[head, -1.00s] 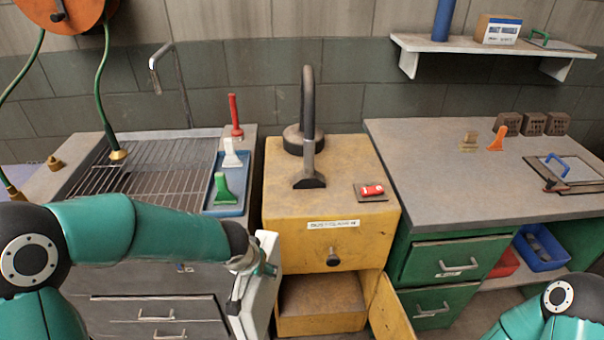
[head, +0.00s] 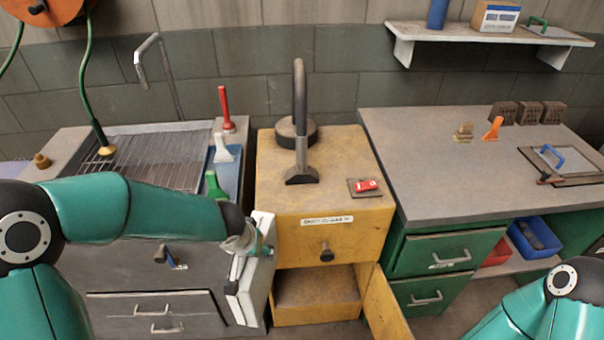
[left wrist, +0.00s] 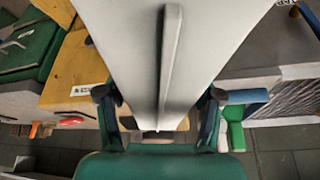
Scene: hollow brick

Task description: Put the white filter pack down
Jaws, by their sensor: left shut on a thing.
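The white filter pack (head: 257,272) is a flat white slab held upright in front of the yellow cabinet's left side in the head view. My left gripper (head: 250,247) is shut on it near its upper part. In the left wrist view the pack (left wrist: 140,60) fills the middle, with a raised rib down its face, and the gripper's two fingers (left wrist: 158,108) stand on either side of it. The pack's far end runs out of the wrist view. My right arm shows at the lower right of the head view, but its gripper is out of frame.
The yellow cabinet (head: 310,243) has an open lower compartment (head: 316,288) with its door (head: 386,308) swung out to the right. A hose nozzle (head: 301,160) and a red item (head: 366,184) are on its top. A grey counter (head: 430,180) is at right, a sink (head: 170,160) at left.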

